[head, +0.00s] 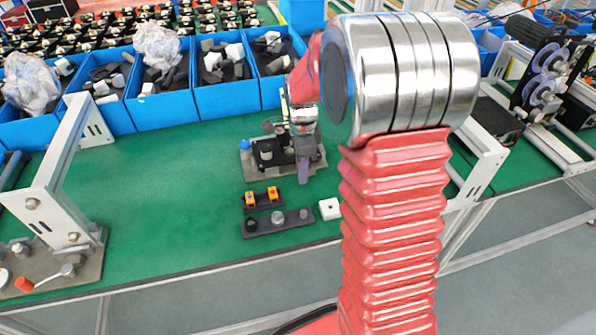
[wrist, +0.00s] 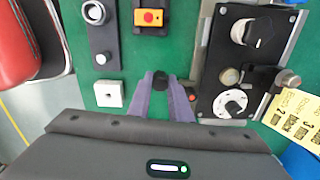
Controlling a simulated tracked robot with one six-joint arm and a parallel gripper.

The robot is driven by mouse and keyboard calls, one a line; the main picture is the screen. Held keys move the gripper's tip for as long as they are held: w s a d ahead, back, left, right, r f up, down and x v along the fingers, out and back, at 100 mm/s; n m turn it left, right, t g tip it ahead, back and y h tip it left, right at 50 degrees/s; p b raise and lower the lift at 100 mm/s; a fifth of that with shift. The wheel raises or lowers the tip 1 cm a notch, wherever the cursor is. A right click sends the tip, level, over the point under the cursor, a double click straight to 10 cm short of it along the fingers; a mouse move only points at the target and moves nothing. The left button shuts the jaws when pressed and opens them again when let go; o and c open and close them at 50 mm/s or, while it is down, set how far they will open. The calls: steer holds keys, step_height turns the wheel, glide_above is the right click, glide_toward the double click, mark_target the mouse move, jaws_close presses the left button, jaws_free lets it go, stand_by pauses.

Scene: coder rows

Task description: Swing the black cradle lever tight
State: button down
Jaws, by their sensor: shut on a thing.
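The black cradle (head: 262,158) sits on a grey base plate on the green bench in the head view. In the wrist view its plate (wrist: 212,70) lies to the right of my fingers, with a black knob, a round metal button and a white dial on it. In the head view my gripper (head: 303,174) is at the cradle's front right side.
A black bar with round knobs (head: 277,221), a small rail with orange parts (head: 263,197) and a white block (head: 330,208) lie in front of the cradle. Blue bins (head: 222,98) line the back. A white bracket (head: 55,180) stands at left. Green bench left of the cradle is clear.

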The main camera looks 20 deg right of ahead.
steer(key=shift+w+a, duration=0.2)
steer(key=shift+a, duration=0.05)
steer(key=c, duration=1.6)
jaws_free()
steer(key=shift+d, duration=0.1)
step_height(320, 180, up, 14)
steer(key=shift+f, duration=0.1)
